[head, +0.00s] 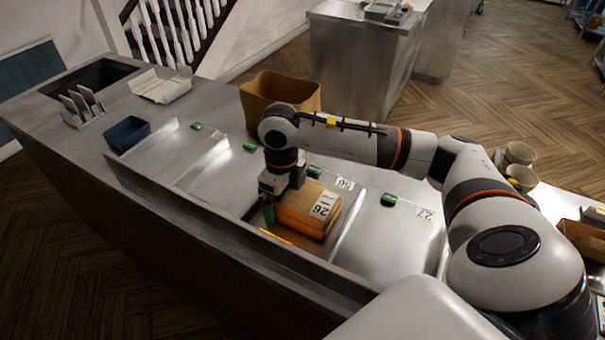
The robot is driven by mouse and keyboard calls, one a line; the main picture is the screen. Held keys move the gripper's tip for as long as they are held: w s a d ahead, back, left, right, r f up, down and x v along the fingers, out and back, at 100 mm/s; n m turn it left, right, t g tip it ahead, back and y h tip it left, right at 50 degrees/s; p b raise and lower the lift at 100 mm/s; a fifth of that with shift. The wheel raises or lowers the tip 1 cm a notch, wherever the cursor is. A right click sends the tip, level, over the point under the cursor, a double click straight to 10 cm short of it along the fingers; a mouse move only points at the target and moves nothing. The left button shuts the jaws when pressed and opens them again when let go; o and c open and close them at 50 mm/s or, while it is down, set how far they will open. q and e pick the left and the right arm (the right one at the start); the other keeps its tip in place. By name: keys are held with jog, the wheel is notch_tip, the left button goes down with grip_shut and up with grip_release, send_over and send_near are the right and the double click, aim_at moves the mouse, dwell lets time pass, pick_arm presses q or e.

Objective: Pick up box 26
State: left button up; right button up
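Box 26 (307,211) is a tan-brown carton with a white label reading 26, seen upside down, on its top right. It sits in a bay of the metal counter, with an orange glow along its lower front. My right arm reaches in from the right, and my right gripper (274,196) points down at the box's left end. A green-tipped part hangs beside the box's left side. The far finger is hidden, so I cannot tell whether the gripper touches or grasps the box. My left gripper is not in view.
Green-marked metal bays line the counter; one label (424,213) reads 27. A raised metal ledge (215,225) runs along the front. A large open brown container (283,90) stands behind my arm. A dark blue tray (128,133) and a white open carton (161,85) are at the left.

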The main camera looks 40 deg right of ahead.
jog(key=shift+w+f, duration=0.1)
jog(key=shift+f, duration=0.25)
jog(key=c, duration=1.1)
jog(key=shift+o, duration=0.2)
jog(key=shift+r, duration=0.15)
